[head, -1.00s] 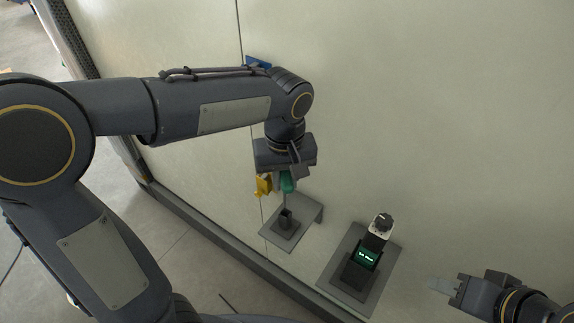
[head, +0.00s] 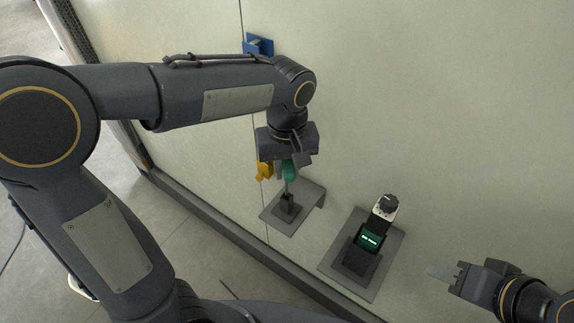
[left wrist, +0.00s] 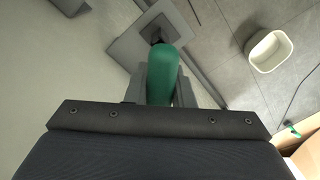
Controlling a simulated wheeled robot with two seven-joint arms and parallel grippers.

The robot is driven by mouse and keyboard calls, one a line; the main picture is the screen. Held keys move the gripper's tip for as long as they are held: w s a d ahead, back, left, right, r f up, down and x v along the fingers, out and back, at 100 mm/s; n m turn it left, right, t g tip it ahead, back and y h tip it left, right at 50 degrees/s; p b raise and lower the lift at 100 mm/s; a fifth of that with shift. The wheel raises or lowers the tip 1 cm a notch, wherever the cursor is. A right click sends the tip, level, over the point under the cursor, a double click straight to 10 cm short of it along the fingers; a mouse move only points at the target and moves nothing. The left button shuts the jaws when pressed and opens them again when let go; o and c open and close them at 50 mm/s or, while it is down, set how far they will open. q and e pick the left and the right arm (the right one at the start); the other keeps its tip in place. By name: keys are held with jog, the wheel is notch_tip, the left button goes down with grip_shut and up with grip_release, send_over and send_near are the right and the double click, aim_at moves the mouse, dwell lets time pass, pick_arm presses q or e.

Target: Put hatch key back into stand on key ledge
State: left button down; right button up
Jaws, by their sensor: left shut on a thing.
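The hatch key shows a green handle (head: 290,171) and a thin grey shaft below it. My left gripper (head: 289,165) is shut on the handle, which also shows between its fingers in the left wrist view (left wrist: 162,76). The dark stand (head: 287,205) is on the grey key ledge (head: 272,215), directly below the key. The shaft's lower end meets the stand's top in the head view; I cannot tell how deep it is in. My right gripper (head: 445,272) is at the lower right, away from the key; its finger gap is unclear.
A second grey ledge (head: 335,270) carries a device with a lit green screen (head: 369,240). A yellow part (head: 264,171) is beside my left gripper, and a blue bracket (head: 259,45) is higher on the pale wall. A white bin (left wrist: 269,51) is on the floor.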

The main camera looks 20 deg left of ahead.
pick_arm(q)
jog(key=shift+f+b, duration=1.5)
jog(key=shift+f, duration=0.5)
jog(key=shift+f+b, duration=0.9)
jog(key=shift+f, duration=0.3)
jog(key=c, duration=1.2)
grip_release()
jog(key=shift+o, duration=0.2)
jog(key=shift+r, duration=0.1)
notch_tip(320, 180, up, 8)
jog(key=shift+f, duration=0.15)
